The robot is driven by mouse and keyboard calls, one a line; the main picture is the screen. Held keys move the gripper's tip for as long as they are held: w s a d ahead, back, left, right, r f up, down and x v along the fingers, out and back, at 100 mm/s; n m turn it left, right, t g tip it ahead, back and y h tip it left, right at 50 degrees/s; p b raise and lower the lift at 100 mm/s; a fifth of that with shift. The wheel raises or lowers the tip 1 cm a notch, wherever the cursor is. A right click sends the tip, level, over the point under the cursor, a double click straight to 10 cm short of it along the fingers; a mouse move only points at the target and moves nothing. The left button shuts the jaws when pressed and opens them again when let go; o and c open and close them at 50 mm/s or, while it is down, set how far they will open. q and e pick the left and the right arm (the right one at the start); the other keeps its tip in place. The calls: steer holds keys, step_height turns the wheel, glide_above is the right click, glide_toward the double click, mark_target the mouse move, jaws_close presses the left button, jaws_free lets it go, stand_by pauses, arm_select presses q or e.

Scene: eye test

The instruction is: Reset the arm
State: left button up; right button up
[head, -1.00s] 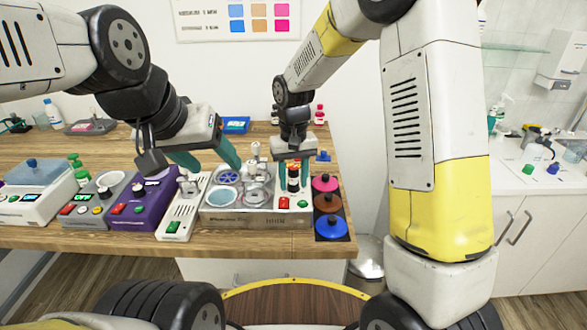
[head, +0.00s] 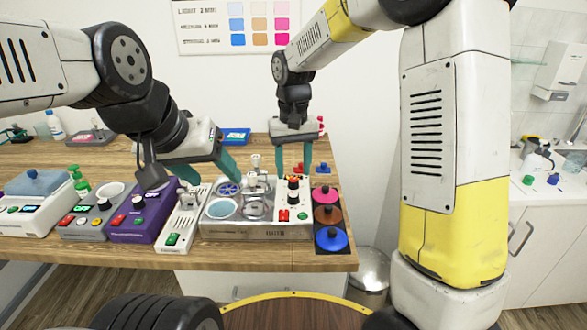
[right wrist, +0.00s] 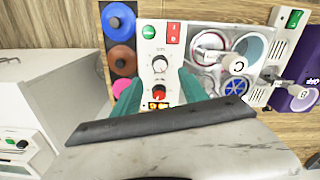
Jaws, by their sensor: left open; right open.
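My right gripper (head: 294,160) is open and empty, above the white control panel (head: 304,208) of a metal-cased device (head: 255,232). In the right wrist view its teal fingers (right wrist: 160,92) appear on either side of the panel's red-and-black knob, with no contact visible. That knob (head: 293,184) stands upright in the head view. My left gripper (head: 212,160) is open, tilted above the area between the purple device (head: 145,225) and the metal-cased device.
Pink, brown and blue round knobs (head: 330,238) line the table's right end. A grey device (head: 92,225) and a white device (head: 32,212) stand left. A blue tray (head: 236,136) lies behind. A metal bin (head: 369,270) stands beside the wooden table (head: 280,258).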

steer(key=s+d+r+m+t+y, duration=0.1)
steer(key=s+d+r+t+y, duration=0.15)
steer(key=s+d+r, duration=0.6)
steer(key=s+d+r+m+t, duration=0.1)
steer(key=s+d+r+t, duration=0.1)
steer(key=s+d, duration=0.4)
steer(key=s+t, duration=0.1)
steer(key=s, duration=0.4)
steer(key=shift+r+t, duration=0.15)
steer(key=shift+t, duration=0.2)
